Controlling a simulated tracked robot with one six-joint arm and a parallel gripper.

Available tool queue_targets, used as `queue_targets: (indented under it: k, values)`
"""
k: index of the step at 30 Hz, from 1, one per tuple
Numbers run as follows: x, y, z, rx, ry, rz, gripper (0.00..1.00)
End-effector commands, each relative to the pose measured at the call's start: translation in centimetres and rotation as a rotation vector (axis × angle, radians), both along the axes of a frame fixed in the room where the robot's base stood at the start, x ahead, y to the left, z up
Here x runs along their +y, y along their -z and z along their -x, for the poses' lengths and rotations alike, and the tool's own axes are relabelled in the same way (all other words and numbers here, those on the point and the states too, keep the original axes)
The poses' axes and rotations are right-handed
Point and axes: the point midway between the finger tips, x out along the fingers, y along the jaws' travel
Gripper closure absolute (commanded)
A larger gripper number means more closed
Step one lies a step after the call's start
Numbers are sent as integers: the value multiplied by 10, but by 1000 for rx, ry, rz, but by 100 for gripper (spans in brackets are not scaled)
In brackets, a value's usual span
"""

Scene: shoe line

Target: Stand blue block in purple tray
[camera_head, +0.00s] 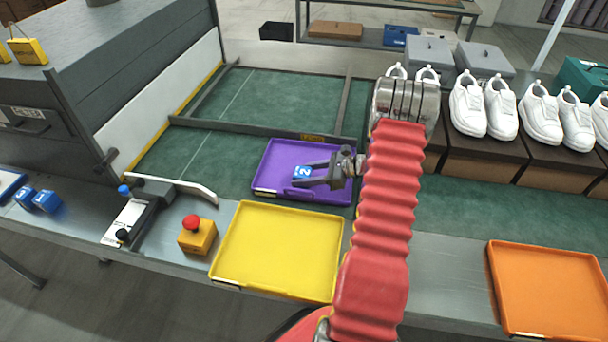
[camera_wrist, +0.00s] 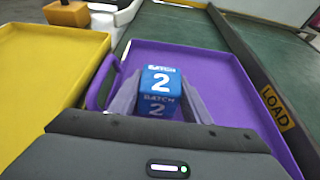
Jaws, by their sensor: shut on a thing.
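The blue block (camera_head: 303,171) has a white 2 on it and is between the fingers of my gripper (camera_head: 310,175), over the purple tray (camera_head: 290,151). In the wrist view the blue block (camera_wrist: 160,88) shows "BATCH 2" on two faces, with a finger of my gripper (camera_wrist: 158,102) on each side. The gripper is shut on it. The purple tray (camera_wrist: 215,65) lies around and beneath the block in that view. The block's underside is hidden, so I cannot tell whether it touches the tray floor.
A yellow tray (camera_head: 278,250) lies in front of the purple tray, and an orange tray (camera_head: 550,290) is at right. A red-topped stop button (camera_head: 197,235) and a white lever arm (camera_head: 175,185) stand at left. More blue blocks (camera_head: 38,198) lie far left. White shoes (camera_head: 485,105) stand at right.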

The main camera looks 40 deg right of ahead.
Motion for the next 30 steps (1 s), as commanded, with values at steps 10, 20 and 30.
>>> queue_targets:
  k: [10, 20, 30]
  values:
    - [0, 2, 0, 0, 0, 0, 40]
    - [0, 0, 0, 0, 0, 0, 38]
    - [-21, -14, 26, -1, 3, 1, 38]
